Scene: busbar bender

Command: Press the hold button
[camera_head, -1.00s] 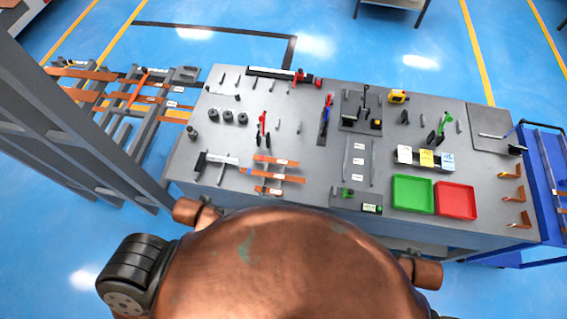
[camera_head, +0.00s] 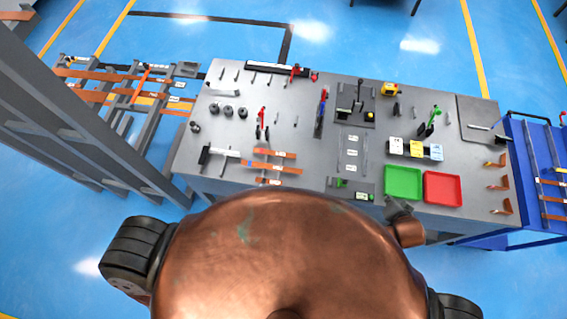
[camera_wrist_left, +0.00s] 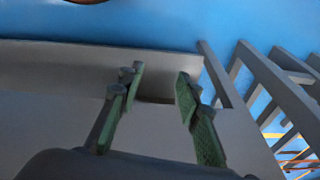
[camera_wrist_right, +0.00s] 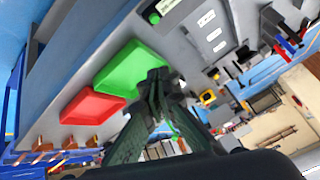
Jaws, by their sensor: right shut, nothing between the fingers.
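No part in view can be told for certain as the hold button. A black fixture (camera_head: 356,109) with a lever and a small yellow knob (camera_head: 370,116) stands at the back of the grey bench. A small unit with green parts (camera_head: 351,188) sits at its front edge.
The green tray (camera_head: 388,194) and red tray (camera_head: 427,202) lie at the front right of the bench (camera_head: 225,178). A card holder (camera_head: 415,159) stands behind them. A yellow device (camera_head: 390,90) is at the back. A blue cart (camera_head: 531,233) stands at right, grey posts at left.

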